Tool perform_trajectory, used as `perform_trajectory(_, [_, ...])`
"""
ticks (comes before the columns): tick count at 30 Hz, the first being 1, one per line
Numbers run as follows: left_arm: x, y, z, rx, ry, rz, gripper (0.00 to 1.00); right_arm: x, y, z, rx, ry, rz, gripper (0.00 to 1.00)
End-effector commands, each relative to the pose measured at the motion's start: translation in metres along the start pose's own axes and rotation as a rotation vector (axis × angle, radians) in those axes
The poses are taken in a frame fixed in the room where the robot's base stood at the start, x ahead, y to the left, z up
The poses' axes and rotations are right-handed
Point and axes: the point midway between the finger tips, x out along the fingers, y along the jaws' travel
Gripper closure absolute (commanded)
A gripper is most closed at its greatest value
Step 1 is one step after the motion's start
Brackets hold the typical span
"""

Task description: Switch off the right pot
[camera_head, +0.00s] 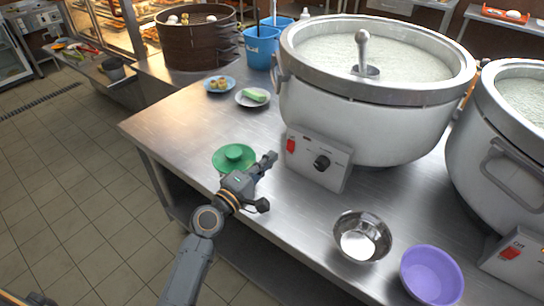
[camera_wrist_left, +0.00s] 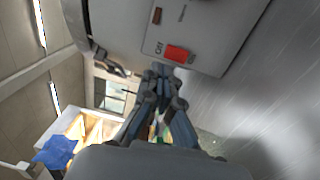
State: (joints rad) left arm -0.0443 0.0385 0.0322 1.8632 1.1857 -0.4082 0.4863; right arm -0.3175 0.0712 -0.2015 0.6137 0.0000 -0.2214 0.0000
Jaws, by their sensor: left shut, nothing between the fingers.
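The right pot (camera_head: 490,165) is a big pale metal stockpot, cut off by the right edge of the head view. Its control box (camera_head: 525,262) has a red switch (camera_head: 511,253) at its lower front. The left pot (camera_head: 365,120) stands in the middle with a ladle in its congee; its control box has a red switch (camera_head: 291,145) and a black knob. My left gripper (camera_head: 270,160) is shut and empty, just left of the left pot's box and apart from it. In the left wrist view its fingertips (camera_wrist_left: 160,72) show just below a red switch (camera_wrist_left: 176,53). My right gripper is out of view.
A steel bowl (camera_head: 361,237) and a purple bowl (camera_head: 432,275) stand on the steel table (camera_head: 190,125) before the pots. Small plates, a steamer (camera_head: 195,40) and blue buckets (camera_head: 262,46) are further back.

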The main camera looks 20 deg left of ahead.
Motion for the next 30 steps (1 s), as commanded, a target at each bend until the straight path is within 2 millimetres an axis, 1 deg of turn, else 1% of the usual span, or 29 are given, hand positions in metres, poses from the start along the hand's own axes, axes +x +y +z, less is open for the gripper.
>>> perform_trajectory(2, [-0.013,0.001,0.0,0.002,0.0,-0.002,1.0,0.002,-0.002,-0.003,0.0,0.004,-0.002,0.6])
perform_trajectory(9, [-0.052,0.008,0.0,0.002,0.0,-0.002,1.0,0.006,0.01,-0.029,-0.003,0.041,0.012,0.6])
perform_trajectory(13, [-0.067,0.011,0.0,0.002,0.0,-0.001,1.0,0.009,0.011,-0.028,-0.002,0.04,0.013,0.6])
perform_trajectory(17, [-0.073,0.014,0.0,0.0,0.0,0.0,1.0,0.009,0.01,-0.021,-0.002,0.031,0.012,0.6])
perform_trajectory(22, [-0.074,0.015,0.0,0.0,0.0,0.001,1.0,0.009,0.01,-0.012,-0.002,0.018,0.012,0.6])
perform_trajectory(30, [-0.074,0.014,0.0,0.0,0.0,0.0,1.0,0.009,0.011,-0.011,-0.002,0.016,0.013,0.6])
